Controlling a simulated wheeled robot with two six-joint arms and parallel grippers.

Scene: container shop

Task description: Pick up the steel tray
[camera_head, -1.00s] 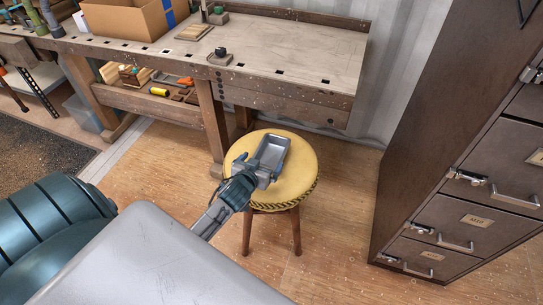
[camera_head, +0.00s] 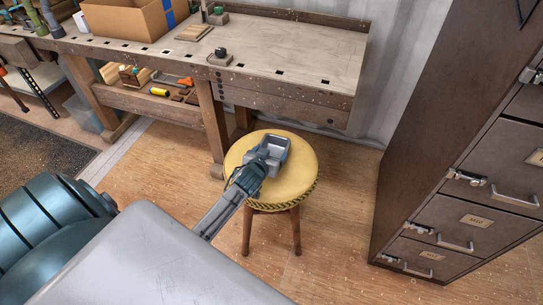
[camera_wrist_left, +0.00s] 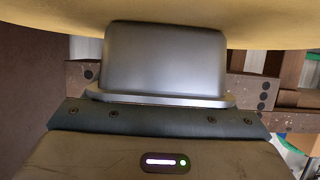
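The steel tray (camera_head: 276,143) is a grey, shallow rectangular pan with a rim. It is at the round yellow stool (camera_head: 303,168) in the head view. My left gripper (camera_head: 259,157) is at its near end, overlapping the near wall. In the left wrist view the tray (camera_wrist_left: 165,60) shows close up as a smooth grey wall with its rim toward the gripper, and the yellow cushion lies along the top. The fingers are hidden there, so I cannot tell whether they are shut on the tray. My right gripper is not in view.
A wooden workbench (camera_head: 290,50) stands behind the stool, with a cardboard box (camera_head: 120,18) and small tools on it. A tall brown filing cabinet (camera_head: 420,140) with drawer handles stands at the right. The wooden floor around the stool is mostly clear.

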